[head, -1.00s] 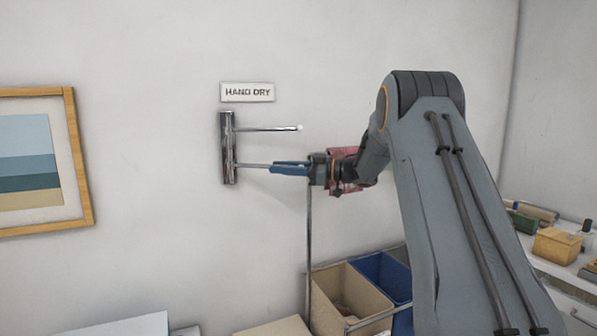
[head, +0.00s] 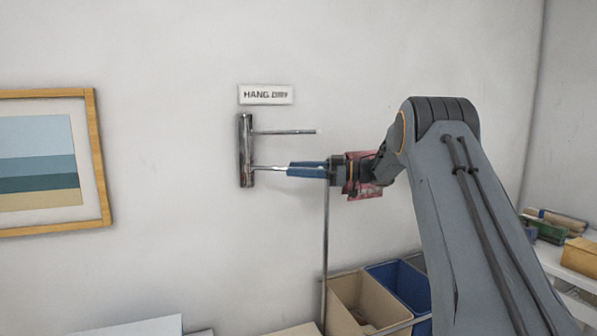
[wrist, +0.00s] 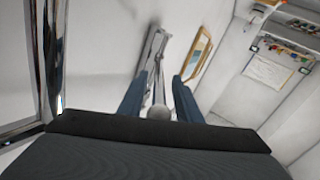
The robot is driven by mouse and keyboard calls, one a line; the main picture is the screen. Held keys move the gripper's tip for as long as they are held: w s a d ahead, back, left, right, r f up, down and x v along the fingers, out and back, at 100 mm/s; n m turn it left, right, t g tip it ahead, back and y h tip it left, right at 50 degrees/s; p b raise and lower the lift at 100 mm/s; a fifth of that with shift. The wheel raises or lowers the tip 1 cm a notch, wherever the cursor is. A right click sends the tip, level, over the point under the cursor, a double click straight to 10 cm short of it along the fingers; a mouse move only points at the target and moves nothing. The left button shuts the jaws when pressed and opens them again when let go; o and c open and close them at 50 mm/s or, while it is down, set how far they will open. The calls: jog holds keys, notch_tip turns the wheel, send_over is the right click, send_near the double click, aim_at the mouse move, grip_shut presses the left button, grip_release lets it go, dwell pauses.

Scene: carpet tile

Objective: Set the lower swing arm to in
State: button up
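A chrome swing-arm rack (head: 246,150) is fixed to the white wall under a sign. Its upper swing arm (head: 288,132) sticks out to the right. Its lower swing arm (head: 268,168) also points right, below and roughly parallel to the upper one. My gripper (head: 290,170) reaches in from the right, its blue fingers along the outer part of the lower arm. In the wrist view, the lower arm's rounded end (wrist: 160,112) lies between my fingers (wrist: 157,82), with gaps showing on both sides. The fingers look open around it, and hide part of it in the head view.
A "hang dry" sign (head: 266,94) is above the rack. A framed picture (head: 103,160) hangs to the left. A thin metal pole (head: 325,250) and tan and blue bins (head: 345,300) stand below my gripper. A shelf with boxes (head: 580,258) is at right.

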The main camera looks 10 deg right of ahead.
jog(key=shift+s+d+f, duration=0.1)
jog(key=shift+s+d, duration=0.05)
jog(key=shift+d, duration=0.45)
jog(key=b+v, duration=0.2)
jog(key=v, duration=0.4)
jog(key=shift+d+b, duration=0.15)
jog(key=shift+b, duration=0.15)
jog(key=shift+s+d, duration=0.25)
jog(key=shift+d, duration=0.1)
jog(key=shift+c, duration=0.4)
